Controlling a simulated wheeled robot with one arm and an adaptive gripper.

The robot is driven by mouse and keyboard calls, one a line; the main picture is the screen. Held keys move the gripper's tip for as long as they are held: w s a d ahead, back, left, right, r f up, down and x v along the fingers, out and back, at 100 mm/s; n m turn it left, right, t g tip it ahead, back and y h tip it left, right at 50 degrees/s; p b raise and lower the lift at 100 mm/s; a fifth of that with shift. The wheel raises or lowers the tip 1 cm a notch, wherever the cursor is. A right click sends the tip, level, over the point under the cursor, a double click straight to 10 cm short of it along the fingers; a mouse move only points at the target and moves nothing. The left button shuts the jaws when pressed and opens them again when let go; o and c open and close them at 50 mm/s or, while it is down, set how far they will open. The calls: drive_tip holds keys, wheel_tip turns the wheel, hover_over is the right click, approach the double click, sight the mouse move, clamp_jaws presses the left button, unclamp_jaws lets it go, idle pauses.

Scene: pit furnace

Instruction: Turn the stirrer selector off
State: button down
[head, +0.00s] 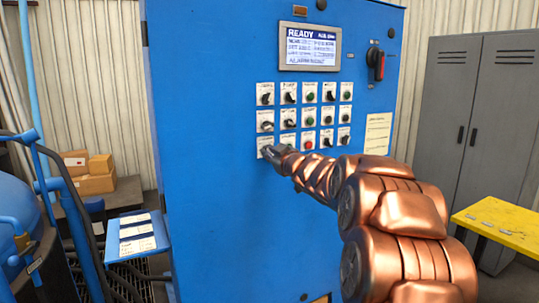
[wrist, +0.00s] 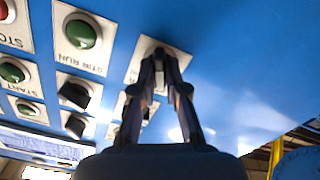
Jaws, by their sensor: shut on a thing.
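The selector at the lower left of the button grid has a white plate (head: 265,143), and its label is too small to read. In the wrist view its plate (wrist: 145,50) sits beside the green STIR RUN button (wrist: 82,33). My gripper (head: 271,150) reaches this selector from the right. In the wrist view my gripper (wrist: 160,60) has its fingertips closed around the selector's knob. The fingers hide most of the knob, so I cannot tell its pointing direction.
The blue cabinet (head: 215,200) carries a grid of black selectors and green buttons, with a red button (head: 308,141) in the bottom row. A display (head: 310,47) reads READY. A blue shelf (head: 140,236) juts out lower left.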

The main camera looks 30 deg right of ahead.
drive_tip(key=shift+n, duration=0.4)
drive_tip(key=c, duration=1.2)
unclamp_jaws()
drive_tip(key=shift+s, duration=0.15)
drive_tip(key=s+a, duration=0.1)
drive_tip(key=s, duration=1)
drive_tip(key=shift+s, duration=0.35)
